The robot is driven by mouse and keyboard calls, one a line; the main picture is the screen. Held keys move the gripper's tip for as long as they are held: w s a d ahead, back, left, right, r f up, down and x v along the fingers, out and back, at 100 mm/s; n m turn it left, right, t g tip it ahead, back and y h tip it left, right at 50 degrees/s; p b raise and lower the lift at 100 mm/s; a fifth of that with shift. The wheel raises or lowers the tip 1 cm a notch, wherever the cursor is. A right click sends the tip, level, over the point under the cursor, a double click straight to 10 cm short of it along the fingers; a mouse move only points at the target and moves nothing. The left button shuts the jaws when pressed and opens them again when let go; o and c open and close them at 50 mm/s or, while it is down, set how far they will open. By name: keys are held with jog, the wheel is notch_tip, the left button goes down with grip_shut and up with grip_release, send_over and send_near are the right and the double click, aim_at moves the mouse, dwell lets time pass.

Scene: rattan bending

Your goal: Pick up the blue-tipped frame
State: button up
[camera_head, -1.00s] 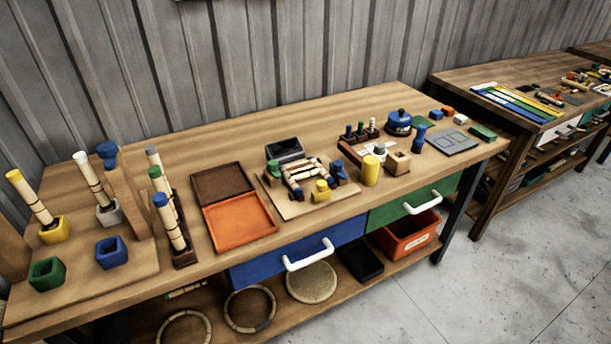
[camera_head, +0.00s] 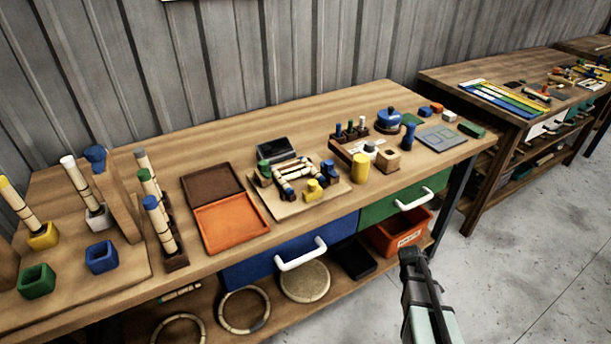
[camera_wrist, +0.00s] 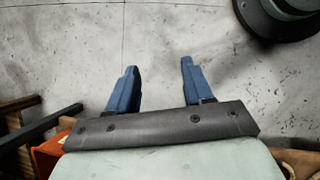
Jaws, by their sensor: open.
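A blue-tipped rattan piece (camera_head: 163,228) stands upright, slightly tilted, in a dark rack (camera_head: 176,262) at the left of the bench. A green-tipped piece (camera_head: 149,186) and a grey-tipped piece (camera_head: 144,163) stand behind it in the same rack. My gripper (camera_head: 412,253) is at the lower right of the head view, in front of the bench, far from the blue-tipped piece. In the wrist view my gripper (camera_wrist: 159,63) has its two blue fingers apart with nothing between them; the floor lies beyond.
An orange tray (camera_head: 230,222) lies right of the rack. Yellow (camera_head: 43,236), green (camera_head: 36,281) and blue (camera_head: 102,256) sockets stand on the left board. A jig board (camera_head: 290,205) with rattan parts is mid-bench. Drawer handles (camera_head: 301,255) stick out in front; the floor is clear at right.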

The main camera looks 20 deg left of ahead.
jog(key=w+d+r+n+t+h, duration=0.15)
jog(key=w+r+n, duration=0.25)
jog(key=w+r, duration=1)
jog(key=w+r+n+t+h, duration=0.15)
jog(key=w+r, duration=0.45)
jog(key=r, duration=0.6)
jog(key=w+r+n+t+h, duration=0.1)
jog(key=w+r+n+h, duration=0.15)
jog(key=w+r, duration=0.6)
notch_tip(320, 180, up, 14)
jog(key=n+g+y, duration=0.2)
jog(key=n+y, duration=0.5)
jog(key=y, duration=0.4)
send_over(295, 173)
jog(key=shift+h, duration=0.25)
notch_tip(295, 173, down, 7)
jog(key=shift+w+d+r, duration=0.1)
jog(key=shift+d+r, duration=0.05)
jog(key=shift+a+f, duration=0.2)
jog(key=shift+f, duration=3.05)
grip_shut()
